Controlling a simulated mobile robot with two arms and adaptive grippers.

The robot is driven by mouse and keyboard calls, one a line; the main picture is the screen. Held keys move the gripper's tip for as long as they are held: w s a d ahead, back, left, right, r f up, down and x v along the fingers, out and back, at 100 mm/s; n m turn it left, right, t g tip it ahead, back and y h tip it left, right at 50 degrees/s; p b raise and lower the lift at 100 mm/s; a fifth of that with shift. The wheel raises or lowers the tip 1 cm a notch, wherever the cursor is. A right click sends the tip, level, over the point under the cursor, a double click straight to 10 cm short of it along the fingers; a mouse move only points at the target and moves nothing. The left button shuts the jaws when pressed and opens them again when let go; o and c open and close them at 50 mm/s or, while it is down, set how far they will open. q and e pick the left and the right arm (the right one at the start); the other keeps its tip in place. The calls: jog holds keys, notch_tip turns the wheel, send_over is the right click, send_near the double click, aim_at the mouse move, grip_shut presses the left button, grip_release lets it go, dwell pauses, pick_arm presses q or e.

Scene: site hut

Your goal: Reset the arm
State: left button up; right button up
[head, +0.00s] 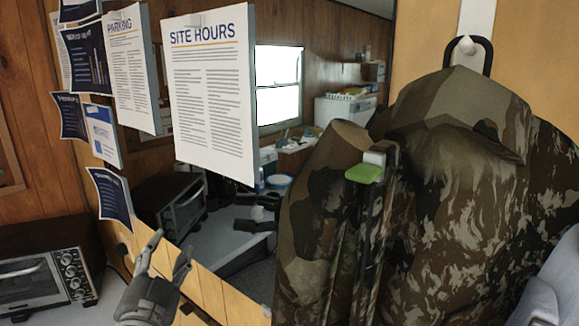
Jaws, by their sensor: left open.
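My left gripper (167,257) is in the lower left of the head view. Its two grey fingers point up and stand apart, with nothing between them. It is in front of the wood-panelled wall, right of the toaster oven (45,272) and below the pinned papers. My right gripper does not show.
A "SITE HOURS" sheet (212,95) and several other papers hang at upper left. Behind are a window (278,85), a second oven-like box and a pale counter.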

pick_arm(q)
jog(key=s+a+f+n+g+y, duration=0.1)
jog(key=s+f+n+g, duration=0.35)
jog(key=f, duration=1.05)
jog(key=s+d+f+g+h, duration=0.1)
jog(key=s+f+g, duration=0.4)
jog(key=s, duration=0.4)
jog(key=s+d+f+g+h, duration=0.1)
jog(key=s+f+g, duration=0.2)
jog(key=s+f, duration=0.5)
jog(key=s+d+f+g, duration=0.2)
jog(key=s+f+g, duration=0.25)
jog(key=s, duration=0.55)
notch_tip(320, 180, down, 27)
jog(key=b, duration=0.2)
jog(key=s+a+f+g, duration=0.1)
jog(key=s+f, duration=0.7)
jog(key=f, duration=0.1)
jog(key=s+a+f+g+b, duration=0.1)
jog(key=s+a+f, duration=0.1)
jog(key=s+f, duration=0.7)
jog(key=shift+a+f, duration=0.25)
jog(key=shift+f, duration=0.25)
